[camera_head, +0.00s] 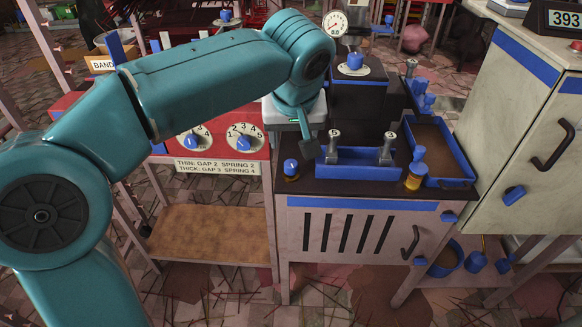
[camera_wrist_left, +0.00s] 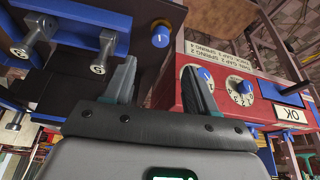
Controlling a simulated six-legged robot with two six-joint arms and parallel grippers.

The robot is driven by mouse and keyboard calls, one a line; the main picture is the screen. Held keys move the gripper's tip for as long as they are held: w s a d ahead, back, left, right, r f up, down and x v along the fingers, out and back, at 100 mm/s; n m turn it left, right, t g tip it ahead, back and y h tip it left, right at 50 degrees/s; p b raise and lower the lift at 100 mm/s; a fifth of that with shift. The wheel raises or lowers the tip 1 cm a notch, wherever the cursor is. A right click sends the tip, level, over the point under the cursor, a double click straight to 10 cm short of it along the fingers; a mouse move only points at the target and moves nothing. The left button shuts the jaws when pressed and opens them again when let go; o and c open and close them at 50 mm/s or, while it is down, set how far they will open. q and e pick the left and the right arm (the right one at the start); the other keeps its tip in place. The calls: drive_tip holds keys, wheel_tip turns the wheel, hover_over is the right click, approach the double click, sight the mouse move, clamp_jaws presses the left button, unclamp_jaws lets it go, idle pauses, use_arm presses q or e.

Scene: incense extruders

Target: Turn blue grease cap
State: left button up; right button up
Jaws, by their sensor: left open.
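A small round blue cap (camera_head: 291,166) with a white mark stands on a brass-coloured base at the front left corner of the dark machine top; I take it as the grease cap. It also shows in the left wrist view (camera_wrist_left: 160,37), beyond the gap between the fingers. My left gripper (camera_head: 308,140) is just above and behind it, pointing down, open and empty (camera_wrist_left: 160,85). It is apart from the cap. Another blue cap (camera_head: 418,154) on a brass cup stands at the right of the machine top. My right gripper is not in view.
A blue block (camera_head: 357,168) with two metal-stemmed levers stands right of the cap. A red panel (camera_head: 218,135) with numbered dials adjoins on the left. Behind are a blue-topped knob (camera_head: 355,61) and a gauge (camera_head: 335,23). A cream cabinet (camera_head: 521,120) stands right.

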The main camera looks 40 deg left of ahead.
sight(291, 163)
use_arm(q)
drive_tip(key=b+x, duration=0.3)
drive_tip(key=x, duration=0.8)
drive_tip(key=c, duration=1.1)
drive_tip(key=shift+o, duration=0.2)
